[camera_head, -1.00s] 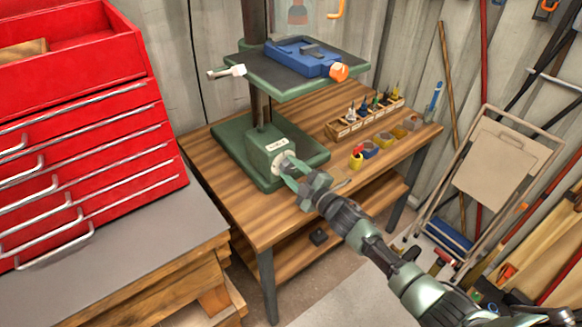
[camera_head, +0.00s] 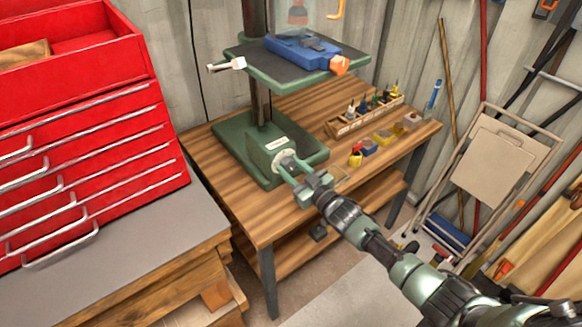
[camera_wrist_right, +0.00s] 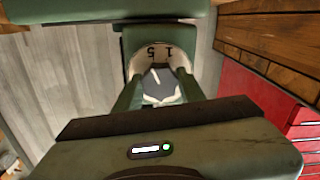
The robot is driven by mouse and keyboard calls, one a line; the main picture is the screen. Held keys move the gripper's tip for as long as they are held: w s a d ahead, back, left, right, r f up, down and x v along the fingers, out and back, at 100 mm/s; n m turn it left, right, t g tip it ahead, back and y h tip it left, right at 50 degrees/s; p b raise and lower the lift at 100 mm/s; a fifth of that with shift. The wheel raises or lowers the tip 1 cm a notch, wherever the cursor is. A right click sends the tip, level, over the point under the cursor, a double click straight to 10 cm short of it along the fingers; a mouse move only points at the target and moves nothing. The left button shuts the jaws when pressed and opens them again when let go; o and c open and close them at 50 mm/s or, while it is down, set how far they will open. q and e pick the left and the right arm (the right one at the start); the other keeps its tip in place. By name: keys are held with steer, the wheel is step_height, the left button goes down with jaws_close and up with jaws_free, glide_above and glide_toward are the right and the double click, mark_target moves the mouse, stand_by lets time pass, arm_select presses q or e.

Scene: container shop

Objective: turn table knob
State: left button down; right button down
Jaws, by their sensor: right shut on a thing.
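The knob (camera_wrist_right: 158,84) has a white pointer line and sits on a pale dial with dark markings, on the front of the green drill press base box (camera_head: 268,148). In the head view the pale dial (camera_head: 281,160) shows beside my gripper. My right gripper (camera_head: 293,170) reaches in from the lower right and is shut on the knob. In the right wrist view its two green fingers (camera_wrist_right: 159,92) stand on either side of the knob, hiding its sides. My left gripper is not in view.
Above is the drill press table (camera_head: 262,68) with a blue vise (camera_head: 296,50). The wooden workbench (camera_head: 222,183) holds a bit rack (camera_head: 366,118) and small bins (camera_head: 383,138) to the right. A red tool chest (camera_head: 80,110) stands left, a folding chair (camera_head: 494,152) right.

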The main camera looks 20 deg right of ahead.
steer(key=shift+f+m, duration=0.1)
steer(key=shift+m, duration=0.4)
steer(key=c, duration=0.9)
jaws_free()
steer(key=shift+o, duration=0.2)
steer(key=v, duration=0.8)
